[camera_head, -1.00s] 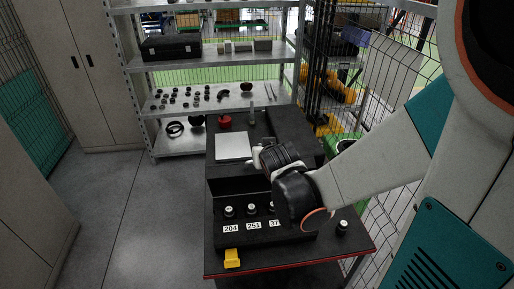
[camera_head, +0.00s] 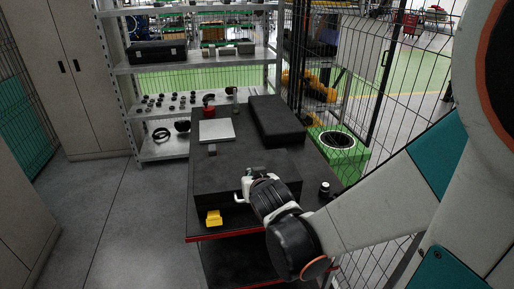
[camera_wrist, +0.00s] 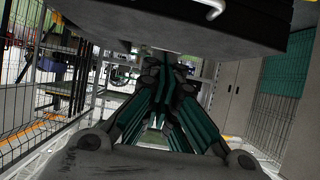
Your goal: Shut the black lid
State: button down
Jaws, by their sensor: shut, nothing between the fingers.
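The black lid (camera_head: 222,172) lies flat over the black case on the workbench, and the numbered contents are hidden. I cannot tell whether its edge is fully seated. My gripper (camera_head: 241,190) is at the front right part of the case, close to the lid's front edge; contact is unclear. In the wrist view my gripper (camera_wrist: 172,95) has its fingers together, with nothing between them. A dark body with a metal handle (camera_wrist: 212,9) fills the top of that view.
A yellow block (camera_head: 214,217) stands at the bench's front left. A small black knob-like part (camera_head: 324,189) is at the right. A long black box (camera_head: 275,120) and a pale plate (camera_head: 216,131) lie behind. Wire fencing (camera_head: 375,100) is on the right.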

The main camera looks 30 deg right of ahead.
notch_tip(320, 180, down, 8)
jog(key=s+b, duration=0.2)
jog(key=b, duration=0.4)
jog(key=shift+s+a+f, duration=0.25)
jog(key=shift+s+a, duration=0.15)
jog(key=shift+a, duration=0.05)
